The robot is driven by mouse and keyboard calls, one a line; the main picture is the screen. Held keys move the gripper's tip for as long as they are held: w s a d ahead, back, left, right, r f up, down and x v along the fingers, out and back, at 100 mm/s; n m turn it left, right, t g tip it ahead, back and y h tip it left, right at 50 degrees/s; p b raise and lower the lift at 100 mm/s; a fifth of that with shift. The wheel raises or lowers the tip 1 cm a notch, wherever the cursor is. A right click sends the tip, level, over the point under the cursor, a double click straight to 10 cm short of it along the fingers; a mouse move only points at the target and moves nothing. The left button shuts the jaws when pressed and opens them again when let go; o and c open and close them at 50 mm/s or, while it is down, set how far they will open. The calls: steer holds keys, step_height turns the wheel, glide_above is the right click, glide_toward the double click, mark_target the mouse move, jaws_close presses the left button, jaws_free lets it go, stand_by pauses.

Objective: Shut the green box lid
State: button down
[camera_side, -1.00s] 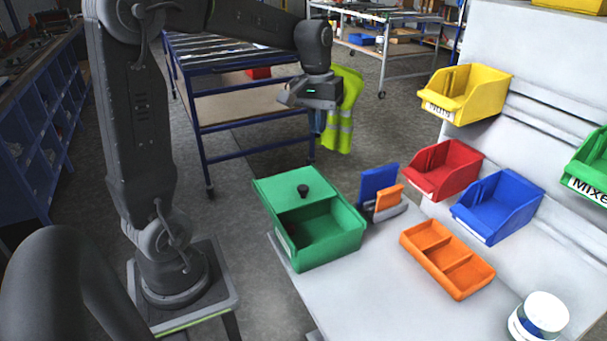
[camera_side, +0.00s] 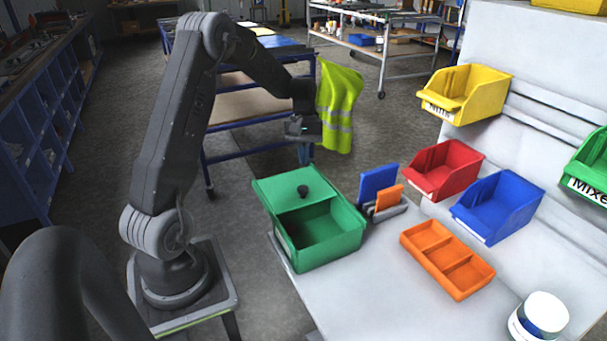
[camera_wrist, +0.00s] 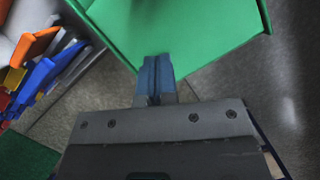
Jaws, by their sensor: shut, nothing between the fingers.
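The green box (camera_side: 326,250) stands at the near left of the white table. Its green lid (camera_side: 286,196) covers the back part, and the front part is open, showing the inside.
A grey holder (camera_side: 384,208) with blue and orange pieces stands right of the box. An orange divided tray (camera_side: 447,258) and a white jar (camera_side: 539,317) are further right. Red (camera_side: 443,168) and blue (camera_side: 497,206) bins sit at the back. Space above the lid is clear.

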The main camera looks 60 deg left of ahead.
steer(key=d+f, duration=0.1)
steer(key=s+d+f, duration=0.1)
steer(key=shift+s+d+f, duration=0.15)
steer(key=shift+d+f, duration=0.1)
steer(key=shift+d, duration=0.1)
steer(key=shift+s+d+f, duration=0.15)
steer(key=shift+s+d, duration=0.2)
steer(key=shift+d, duration=0.4)
steer(key=d, duration=1.3)
steer(key=shift+s, duration=0.1)
